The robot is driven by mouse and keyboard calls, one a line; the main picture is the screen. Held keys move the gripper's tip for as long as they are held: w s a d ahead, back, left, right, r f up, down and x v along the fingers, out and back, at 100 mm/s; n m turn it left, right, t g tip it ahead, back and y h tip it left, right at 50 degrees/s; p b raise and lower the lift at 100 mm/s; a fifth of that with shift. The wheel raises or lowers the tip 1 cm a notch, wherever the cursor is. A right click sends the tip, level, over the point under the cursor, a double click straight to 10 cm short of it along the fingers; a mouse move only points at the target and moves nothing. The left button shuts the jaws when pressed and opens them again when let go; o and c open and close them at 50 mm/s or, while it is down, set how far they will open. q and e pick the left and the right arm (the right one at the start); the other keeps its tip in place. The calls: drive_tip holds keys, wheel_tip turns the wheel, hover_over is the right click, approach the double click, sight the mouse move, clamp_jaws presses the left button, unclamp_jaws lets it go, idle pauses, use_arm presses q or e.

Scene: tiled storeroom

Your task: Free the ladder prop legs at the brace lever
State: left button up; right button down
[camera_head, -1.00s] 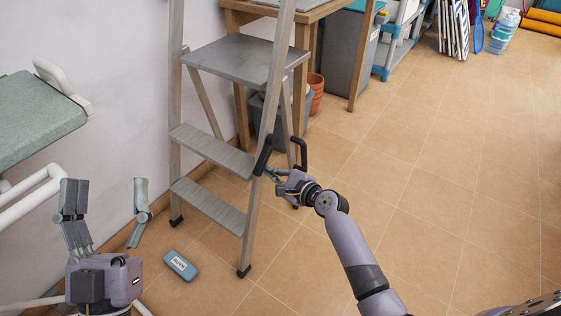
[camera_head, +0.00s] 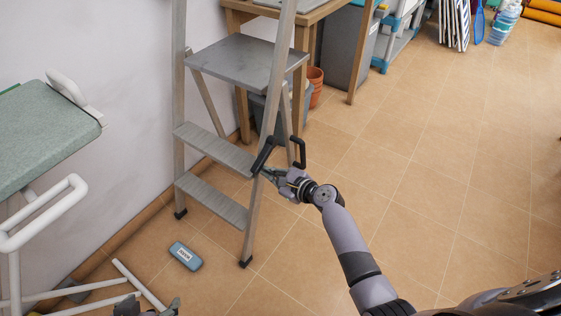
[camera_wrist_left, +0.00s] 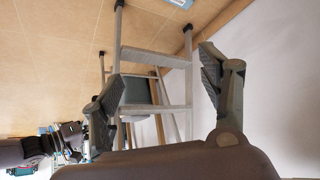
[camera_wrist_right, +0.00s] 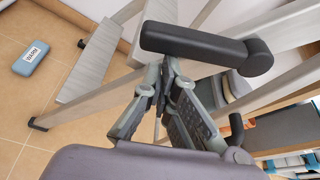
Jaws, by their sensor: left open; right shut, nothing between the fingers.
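The grey metal stepladder (camera_head: 240,120) stands upright by the wall with its prop legs (camera_head: 284,115) spread behind. A black lever (camera_head: 263,156) sits on the near rail, with another black bar (camera_head: 299,152) just right of it. My right gripper (camera_head: 272,176) is shut and empty just below the lever. In the right wrist view, the lever (camera_wrist_right: 195,45) runs across just above my closed fingertips (camera_wrist_right: 167,80); contact cannot be told. My left gripper (camera_head: 145,308) barely shows at the bottom edge; in the left wrist view it is open and empty (camera_wrist_left: 155,80), facing the ladder.
A blue-grey labelled case (camera_head: 185,256) lies on the floor near the ladder's feet. A green padded couch (camera_head: 50,135) with white tubes (camera_head: 45,212) fills the left. A wooden table (camera_head: 302,40) and terracotta pots (camera_head: 315,85) stand behind. The tiled floor at right is clear.

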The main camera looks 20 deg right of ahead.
use_arm(q)
drive_tip(key=s+a+g+y+p, duration=0.1)
drive_tip(key=s+a+g+p, duration=0.2)
drive_tip(key=s, duration=0.4)
use_arm(e)
drive_tip(key=shift+s+a+r+m+g+y+p, duration=0.3)
drive_tip(key=shift+r+m+p, duration=0.3)
drive_tip(key=shift+p, duration=0.25)
drive_tip(key=shift+s+a+r+m+g+y+p, duration=0.2)
drive_tip(key=shift+a+r+m+g+y+p, duration=0.15)
drive_tip(key=shift+r+m+p, duration=0.35)
use_arm(q)
wheel_tip(320, 180, down, 12)
drive_tip(key=w+d+g, duration=0.1)
drive_tip(key=shift+w+d, duration=0.2)
drive_tip(key=shift+w, duration=0.15)
use_arm(e)
drive_tip(key=shift+f, duration=0.15)
use_arm(q)
drive_tip(key=shift+f, duration=0.1)
use_arm(e)
drive_tip(key=shift+f, duration=0.1)
